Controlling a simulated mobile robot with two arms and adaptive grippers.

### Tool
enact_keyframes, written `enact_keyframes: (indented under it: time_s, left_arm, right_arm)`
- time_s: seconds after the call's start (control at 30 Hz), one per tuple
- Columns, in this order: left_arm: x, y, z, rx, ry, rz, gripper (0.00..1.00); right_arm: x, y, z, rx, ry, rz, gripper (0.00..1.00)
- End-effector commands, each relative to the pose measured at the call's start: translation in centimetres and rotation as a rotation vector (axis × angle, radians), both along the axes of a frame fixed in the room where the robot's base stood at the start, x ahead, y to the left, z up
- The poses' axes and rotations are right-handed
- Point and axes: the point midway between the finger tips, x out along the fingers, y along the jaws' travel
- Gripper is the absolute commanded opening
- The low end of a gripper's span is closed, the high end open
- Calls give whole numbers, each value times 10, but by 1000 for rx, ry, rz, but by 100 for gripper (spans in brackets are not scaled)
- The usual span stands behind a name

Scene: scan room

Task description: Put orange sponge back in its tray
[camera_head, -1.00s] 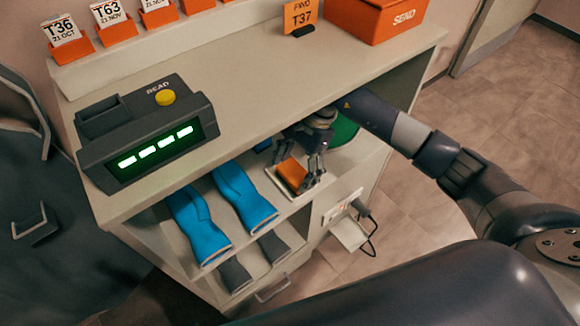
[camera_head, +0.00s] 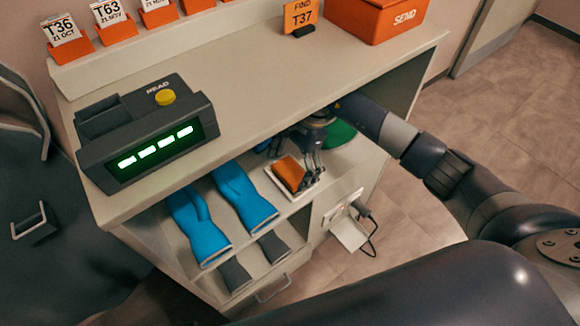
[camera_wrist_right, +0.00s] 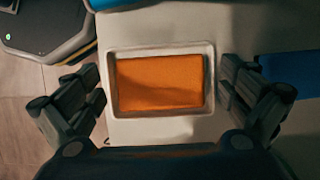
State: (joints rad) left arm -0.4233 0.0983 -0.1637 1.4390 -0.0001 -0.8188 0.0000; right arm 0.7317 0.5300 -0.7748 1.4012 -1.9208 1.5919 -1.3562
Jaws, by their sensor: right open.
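The orange sponge (camera_head: 289,172) lies in a shallow white tray (camera_head: 302,191) on the shelf under the counter. In the right wrist view the sponge (camera_wrist_right: 160,82) lies flat inside the rim of the tray (camera_wrist_right: 160,50), between my open fingers. My right gripper (camera_head: 313,168) is open and empty, close to the tray's right side in the head view. In the right wrist view its fingers (camera_wrist_right: 162,100) stand apart on both sides of the tray, and neither holds the sponge. My left gripper is not in view.
A green round thing (camera_head: 341,132) sits behind my right wrist. The counter edge overhangs the shelf. A reader (camera_head: 148,134) and an orange SEND box (camera_head: 376,18) stand on top.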

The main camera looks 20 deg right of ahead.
Motion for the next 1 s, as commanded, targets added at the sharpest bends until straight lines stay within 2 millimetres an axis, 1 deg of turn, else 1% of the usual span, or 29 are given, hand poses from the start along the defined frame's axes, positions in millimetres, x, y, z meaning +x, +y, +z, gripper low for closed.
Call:
enact_keyframes:
  time_s: [0.07, 0.17, 0.2, 0.3, 0.5, 0.6, 0.7, 0.8, 1.0]
  left_arm:
    - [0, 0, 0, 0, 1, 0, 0]
    - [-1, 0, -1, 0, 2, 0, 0]
    - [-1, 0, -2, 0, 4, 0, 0]
    - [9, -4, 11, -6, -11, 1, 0]
    - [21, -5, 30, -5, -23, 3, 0]
    - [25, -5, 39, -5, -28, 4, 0]
    - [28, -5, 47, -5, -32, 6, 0]
    - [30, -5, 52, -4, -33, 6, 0]
    - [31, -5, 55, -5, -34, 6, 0]
  right_arm:
    - [1, -1, 3, -1, -1, 0, 99]
    - [3, -5, 12, -1, -3, -1, 99]
    - [5, -12, 11, -4, -1, -4, 99]
    - [12, -32, 10, -4, -1, -6, 99]
    - [27, -75, 10, -3, 0, -6, 99]
    - [33, -92, 10, -1, 0, -4, 99]
    - [38, -105, 10, -1, 0, -3, 99]
    - [41, -113, 10, 0, 0, -1, 99]
    - [42, -118, 11, 1, 0, 0, 99]
